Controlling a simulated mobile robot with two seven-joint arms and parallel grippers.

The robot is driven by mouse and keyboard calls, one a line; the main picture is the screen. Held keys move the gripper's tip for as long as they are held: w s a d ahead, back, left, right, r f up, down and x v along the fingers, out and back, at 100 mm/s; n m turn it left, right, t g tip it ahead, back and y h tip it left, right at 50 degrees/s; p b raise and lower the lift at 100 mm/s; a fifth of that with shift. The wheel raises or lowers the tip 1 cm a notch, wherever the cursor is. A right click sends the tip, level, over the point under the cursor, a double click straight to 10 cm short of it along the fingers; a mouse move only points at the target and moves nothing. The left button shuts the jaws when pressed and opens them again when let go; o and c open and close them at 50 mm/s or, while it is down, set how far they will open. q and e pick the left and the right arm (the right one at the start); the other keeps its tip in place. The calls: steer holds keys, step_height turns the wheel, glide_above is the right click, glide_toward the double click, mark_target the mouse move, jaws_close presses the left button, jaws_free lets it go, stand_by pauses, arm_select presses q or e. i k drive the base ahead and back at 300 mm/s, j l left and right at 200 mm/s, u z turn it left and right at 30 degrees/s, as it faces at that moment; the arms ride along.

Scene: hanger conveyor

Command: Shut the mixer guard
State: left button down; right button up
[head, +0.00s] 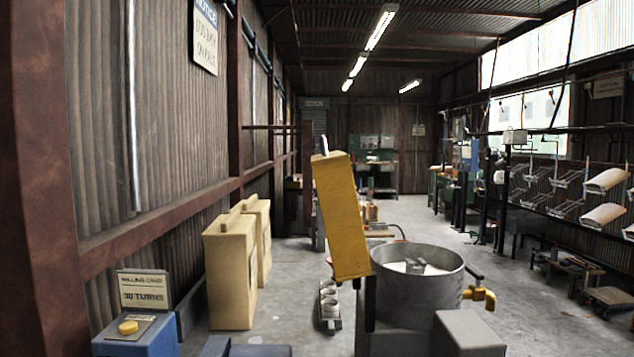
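The mixer's round grey bowl (432,290) stands at the lower right of centre in the head view, with its top uncovered. A grey paddle-like piece (415,267) shows inside it over pale contents. The yellow mixer guard (342,217) stands raised at the left side of the bowl, nearly upright and leaning a little left at its top. A small light-coloured piece (324,145), possibly a handle, sticks up from its top end. The guard's lower end is by the bowl rim, on a dark post. Neither of my grippers is in view.
A blue box (137,338) with a yellow knob and a sign stands at lower left. Cream cases (230,272) stand along the left wall. A yellow tap-like fitting (480,296) juts from the bowl's right. Racks of hanging trays line the right. The floor (520,300) right of the mixer is clear.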

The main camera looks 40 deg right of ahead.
mark_target(334, 180)
steer(key=i+z, duration=0.1)
steer(key=z, duration=0.3)
steer(key=i+j+z, duration=0.1)
steer(key=z, duration=0.25)
steer(key=i+j+z, duration=0.1)
steer(key=z, duration=0.3)
steer(key=i+j+z, duration=0.15)
steer(key=z, duration=0.25)
steer(key=i+j+z, duration=0.15)
steer(key=j+z, duration=0.2)
steer(key=l, duration=0.4)
steer(key=k+z, duration=0.05)
